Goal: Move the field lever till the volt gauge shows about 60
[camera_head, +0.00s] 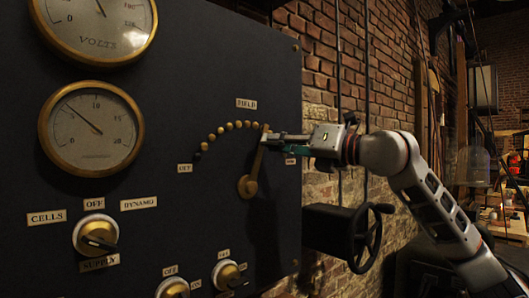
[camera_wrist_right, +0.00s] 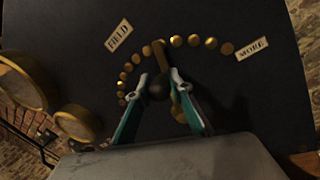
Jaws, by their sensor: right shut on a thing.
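The field lever (camera_head: 255,168) is a brass arm on the dark panel. It leans slightly right of upright, its tip near the right part of an arc of brass studs. My right gripper (camera_head: 268,138) reaches in from the right and is shut on the lever's knob. In the right wrist view the dark round knob (camera_wrist_right: 158,88) sits between the two fingers, with the brass lever (camera_wrist_right: 163,52) behind it. The volt gauge (camera_head: 95,22) is at the top left, cut by the picture's edge. Part of its needle shows, but its reading cannot be told. My left gripper is out of view.
A second gauge (camera_head: 92,128), scaled to 20, is below the volt gauge. A supply knob (camera_head: 96,236) and two smaller knobs (camera_head: 173,288) sit low on the panel. A black handwheel (camera_head: 368,238) stands out to the right, below my right arm.

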